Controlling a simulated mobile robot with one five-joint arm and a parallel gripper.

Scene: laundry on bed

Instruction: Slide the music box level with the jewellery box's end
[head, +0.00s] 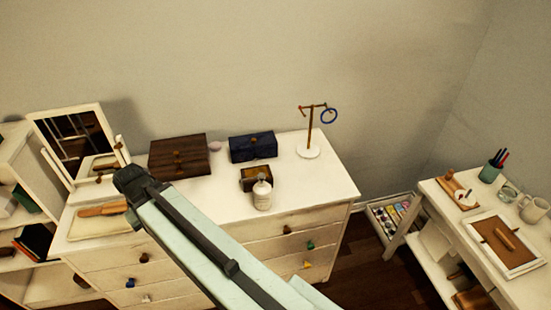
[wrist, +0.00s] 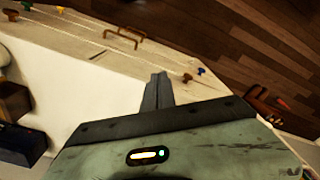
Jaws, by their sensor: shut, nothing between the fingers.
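A brown wooden box with small knobs (head: 179,156) sits at the back of the white dresser, left of a dark blue box (head: 252,147). A small dark box with a tan face (head: 249,184) stands in front of the blue one. I cannot tell for sure which is the music box and which the jewellery box. In the wrist view the blue box (wrist: 22,143) and the small box (wrist: 12,100) show at the left edge. My gripper (wrist: 157,90) is shut and empty, apart from both. In the head view my arm's dark end is over the dresser's left part.
A white bottle (head: 262,194) stands close to the small box. A ring stand (head: 309,152) is at the dresser's right, a mirror (head: 75,140) at its left. The front right of the dresser top (head: 318,180) is clear. A side table (head: 460,232) stands at right.

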